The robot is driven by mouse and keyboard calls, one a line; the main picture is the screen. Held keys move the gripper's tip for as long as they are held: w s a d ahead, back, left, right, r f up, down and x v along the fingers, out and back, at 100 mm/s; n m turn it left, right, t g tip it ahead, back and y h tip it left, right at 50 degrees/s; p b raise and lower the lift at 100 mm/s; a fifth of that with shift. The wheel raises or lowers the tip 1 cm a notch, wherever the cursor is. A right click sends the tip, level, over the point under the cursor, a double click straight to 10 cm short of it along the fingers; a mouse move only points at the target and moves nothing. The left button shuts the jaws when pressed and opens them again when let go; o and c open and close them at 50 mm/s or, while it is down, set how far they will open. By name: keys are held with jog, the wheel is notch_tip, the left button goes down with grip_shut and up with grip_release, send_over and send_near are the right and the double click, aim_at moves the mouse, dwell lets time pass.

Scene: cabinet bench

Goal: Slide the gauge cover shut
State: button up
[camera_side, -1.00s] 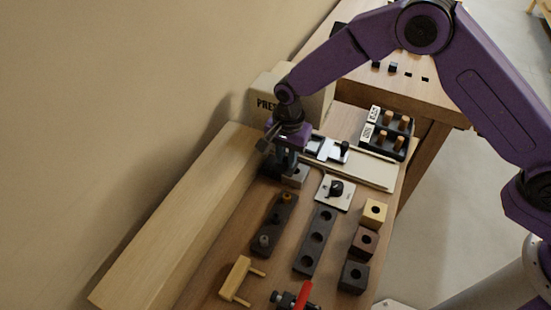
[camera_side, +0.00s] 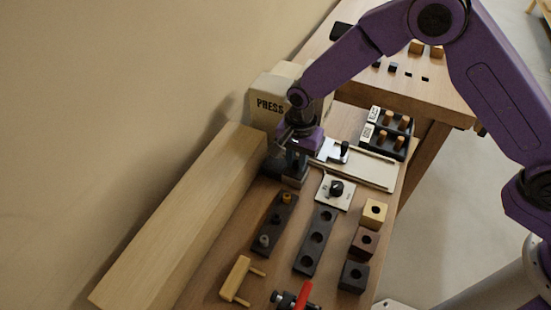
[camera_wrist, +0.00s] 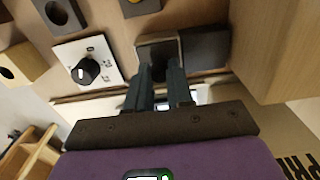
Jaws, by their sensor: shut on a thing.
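A silver slide with a black knob (camera_side: 344,147) sits at the left end of a pale railed plate (camera_side: 372,173) in the side view; it looks like a sliding cover. My gripper (camera_side: 294,169) is to the left of that knob, apart from it, and low over a grey square block (camera_side: 293,182). In the wrist view my gripper (camera_wrist: 157,77) has its fingers close together around a small dark upright part at the grey square block (camera_wrist: 145,45). The fingers hide most of that part. My gripper also hides the left end of the railed plate.
The PRESS box (camera_side: 270,102) stands just behind my gripper, and a long wooden beam (camera_side: 185,215) runs along the wall. A dark block (camera_wrist: 206,48) touches or nearly touches the grey one. A white dial plate (camera_side: 335,192) and a peg rack (camera_side: 387,133) are close by.

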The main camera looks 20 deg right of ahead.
jog(key=shift+d, duration=0.1)
jog(key=o, duration=0.7)
jog(key=shift+r, duration=3.5)
